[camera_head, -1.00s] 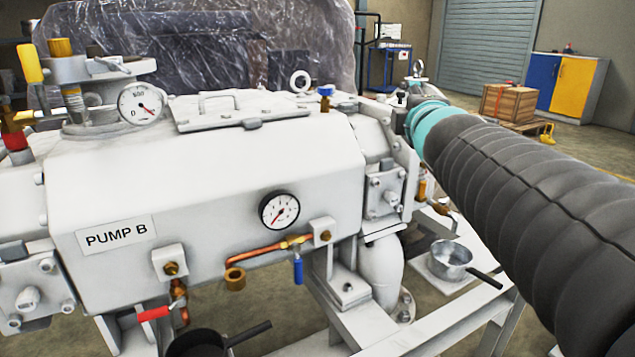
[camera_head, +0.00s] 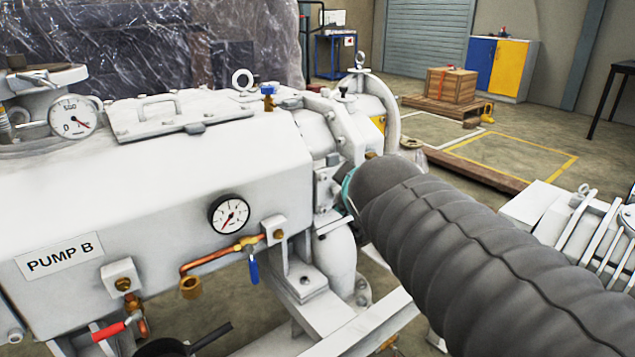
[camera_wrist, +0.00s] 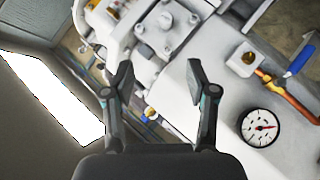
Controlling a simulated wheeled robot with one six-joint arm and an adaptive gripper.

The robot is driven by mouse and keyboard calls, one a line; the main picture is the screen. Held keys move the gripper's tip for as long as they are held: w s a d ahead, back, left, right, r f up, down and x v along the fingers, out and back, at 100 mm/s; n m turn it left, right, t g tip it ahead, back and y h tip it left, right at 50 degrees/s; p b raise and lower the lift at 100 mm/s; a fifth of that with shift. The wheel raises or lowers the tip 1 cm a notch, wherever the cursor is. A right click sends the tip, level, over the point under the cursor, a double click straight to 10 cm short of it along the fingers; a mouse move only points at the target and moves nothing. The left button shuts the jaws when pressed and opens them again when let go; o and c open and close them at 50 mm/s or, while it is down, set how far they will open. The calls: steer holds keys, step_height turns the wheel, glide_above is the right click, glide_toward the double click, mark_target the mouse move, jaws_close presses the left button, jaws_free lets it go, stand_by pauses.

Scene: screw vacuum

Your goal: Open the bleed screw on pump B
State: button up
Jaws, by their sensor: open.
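Pump B is a large white housing (camera_head: 150,165) filling the left of the head view, with a PUMP B label (camera_head: 59,258). Brass screw-like fittings show on its front, one at the left block (camera_head: 122,283) and one at the right block (camera_head: 278,234). The right one seems to show in the wrist view (camera_wrist: 247,58). I cannot tell which is the bleed screw. My gripper (camera_wrist: 157,85) is open and empty, its fingers spread over the pump's end. A small brass part (camera_wrist: 151,113) shows between the fingers, farther off. In the head view my sleeved arm hides my gripper.
A round gauge (camera_head: 230,214), a copper pipe (camera_head: 210,259), a blue lever (camera_head: 254,271) and a red lever (camera_head: 108,331) stick out from the pump front. Another white machine (camera_head: 585,235) stands at the right. Open floor with yellow lines (camera_head: 520,160) lies behind.

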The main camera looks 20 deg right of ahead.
steer(key=shift+s+a+f, duration=0.1)
steer(key=shift+s+f, duration=0.05)
steer(key=shift+f, duration=0.05)
